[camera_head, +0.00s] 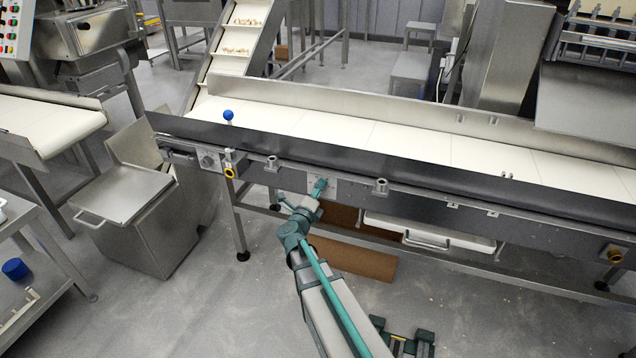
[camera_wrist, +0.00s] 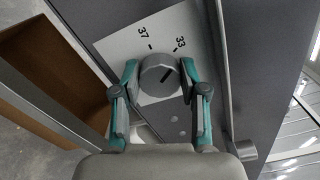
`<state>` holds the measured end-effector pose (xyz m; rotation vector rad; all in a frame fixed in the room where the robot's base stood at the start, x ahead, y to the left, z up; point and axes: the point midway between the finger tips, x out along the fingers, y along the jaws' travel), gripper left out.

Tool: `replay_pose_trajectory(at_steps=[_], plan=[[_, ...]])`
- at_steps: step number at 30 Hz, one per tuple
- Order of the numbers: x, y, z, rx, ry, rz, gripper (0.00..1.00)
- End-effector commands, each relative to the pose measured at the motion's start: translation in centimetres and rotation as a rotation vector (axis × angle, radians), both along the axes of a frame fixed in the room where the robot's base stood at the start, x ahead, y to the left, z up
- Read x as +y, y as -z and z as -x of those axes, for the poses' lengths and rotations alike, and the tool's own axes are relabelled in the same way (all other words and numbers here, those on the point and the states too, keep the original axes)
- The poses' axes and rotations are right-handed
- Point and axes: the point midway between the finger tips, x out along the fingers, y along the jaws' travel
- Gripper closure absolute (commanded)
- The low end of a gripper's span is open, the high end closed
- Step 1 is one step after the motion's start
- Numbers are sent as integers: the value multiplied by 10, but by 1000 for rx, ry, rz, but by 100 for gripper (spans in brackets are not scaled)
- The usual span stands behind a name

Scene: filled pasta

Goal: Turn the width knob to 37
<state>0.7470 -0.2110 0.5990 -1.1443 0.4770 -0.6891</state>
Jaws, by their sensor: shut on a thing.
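The width knob (camera_wrist: 158,76) is a round grey knob with a dark pointer line on its face. It sits on a pale dial plate (camera_wrist: 120,42) with the marks 37 and 33 in the wrist view. The pointer line is directed toward the upper right, nearer the 33 mark than the 37 mark. My gripper (camera_wrist: 160,82) has its two teal fingers on either side of the knob, shut on it. In the head view, my gripper (camera_head: 318,186) is at the front side of the conveyor, and the knob is hidden there.
The long conveyor (camera_head: 350,135) with a white belt runs across the head view. Another dial (camera_head: 207,160) and a yellow-ringed button (camera_head: 230,173) are to the left on its front. Open floor lies in front.

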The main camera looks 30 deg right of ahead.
Motion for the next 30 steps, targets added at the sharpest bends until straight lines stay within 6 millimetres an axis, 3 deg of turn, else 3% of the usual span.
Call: replay_pose_trajectory(at_steps=[30], plan=[[-1,0,0,618,2,610,92]])
